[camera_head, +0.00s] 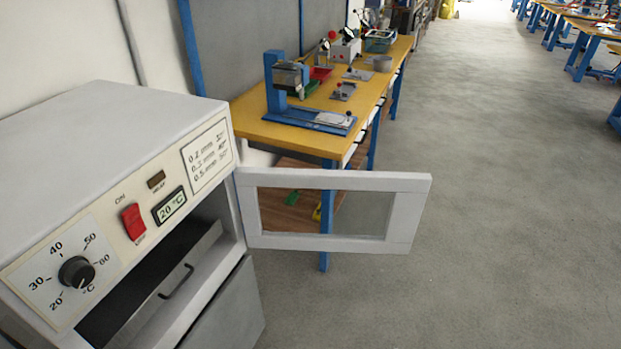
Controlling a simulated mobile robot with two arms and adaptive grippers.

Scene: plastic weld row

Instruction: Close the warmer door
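The warmer (110,130) is a light grey box at the left, with a dial, a red switch and a small display on its sloped front panel. Its door (409,215) is a white frame around a clear window. The door stands wide open, hinged at the warmer's right front edge and reaching out to the right. The opening below the panel shows a dark inside and a tray with a dark handle (176,282). Neither of my grippers shows in the head view.
A yellow-topped workbench (252,105) with blue legs stands behind the door, carrying a blue press (275,84) and other tools. More benches (592,27) stand at the far right. Grey floor (480,180) is clear to the right of the door and in front.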

